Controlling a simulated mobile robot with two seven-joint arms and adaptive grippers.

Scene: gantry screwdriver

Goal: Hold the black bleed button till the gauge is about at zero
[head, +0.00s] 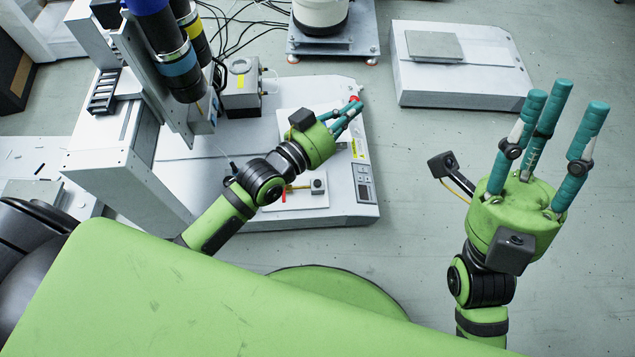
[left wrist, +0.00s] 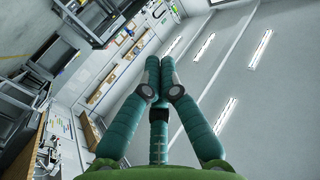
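My left gripper (head: 345,115) reaches over the white base of the gantry machine (head: 345,212), its teal fingers pointing up and right. In the left wrist view its fingers (left wrist: 159,66) come together at the tips with nothing seen between them. A small grey block with a dark round top (head: 318,186) sits on the base's pale plate, below the left hand and apart from it; I cannot tell whether this is the bleed button. A yellow lever (head: 297,187) is beside it. I cannot make out a gauge. My right gripper (head: 564,100) is open and empty, fingers spread upward, off to the right.
A red button (head: 353,99) is close to the left fingertips. A control panel (head: 364,184) is on the base's right edge. The gantry column with a blue-black screwdriver (head: 180,60) stands left. A grey box (head: 241,88) with cables is behind. A low platform (head: 460,70) lies back right.

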